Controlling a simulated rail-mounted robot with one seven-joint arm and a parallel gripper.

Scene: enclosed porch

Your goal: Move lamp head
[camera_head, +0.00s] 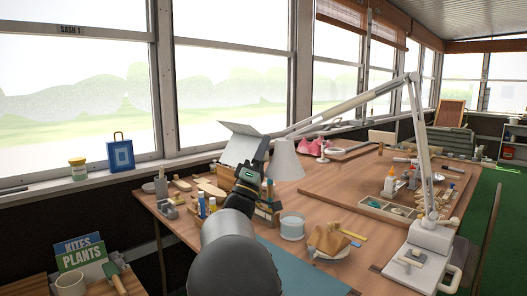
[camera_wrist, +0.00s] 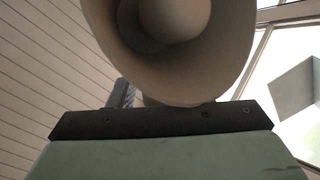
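The lamp head (camera_head: 286,160) is a pale cone-shaped shade, open end down, at the end of a white jointed lamp arm (camera_head: 352,102). The arm rises from a white base (camera_head: 426,243) at the table's right front. My gripper (camera_head: 266,147) is right beside the shade's left side in the head view. In the wrist view the shade (camera_wrist: 233,45) fills the top middle, its open underside and round bulb (camera_wrist: 172,17) showing just beyond my gripper's dark front edge. The shade and my gripper hide the fingertips, so their opening and any contact cannot be made out.
A white tilted panel (camera_head: 240,143) stands behind my gripper. Windows line the left and back.

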